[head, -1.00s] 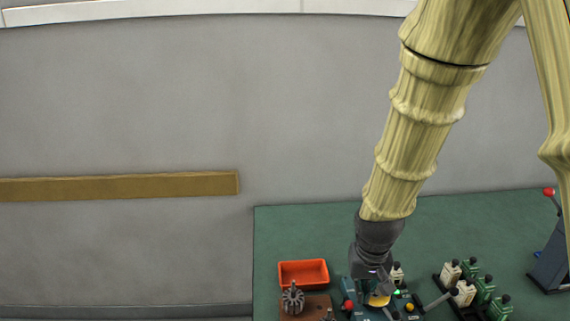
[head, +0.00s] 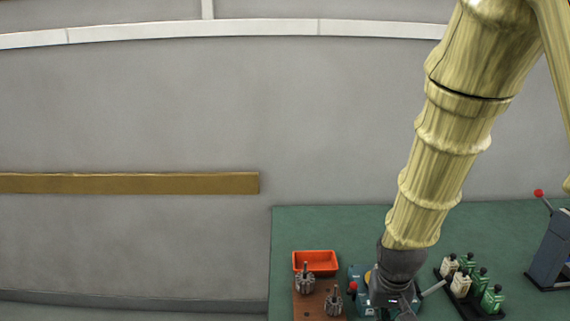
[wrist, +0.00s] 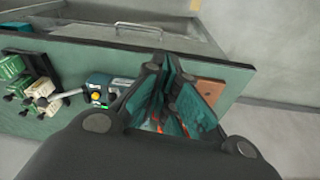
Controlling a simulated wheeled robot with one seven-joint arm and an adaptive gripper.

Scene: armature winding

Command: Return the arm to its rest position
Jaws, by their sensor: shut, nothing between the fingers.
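My gripper (wrist: 178,108) shows in the wrist view with its dark fingers and teal pads close together, shut and empty. In the head view my gripper is at the bottom edge below the yellow, bamboo-like arm, and its fingertips are cut off or hidden. It hangs in front of the teal winding machine (head: 356,277), covering much of it. In the wrist view the machine (wrist: 100,88) stands left of the fingers, apart from them.
An orange bin (head: 315,262) and a brown board (head: 304,311) with slotted armatures (head: 305,282) lie left of the machine. A black rack of cream and green bottles (head: 491,299) stands to the right. A blue-grey lever device (head: 549,255) is at far right. The green table (head: 330,224) is clear behind.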

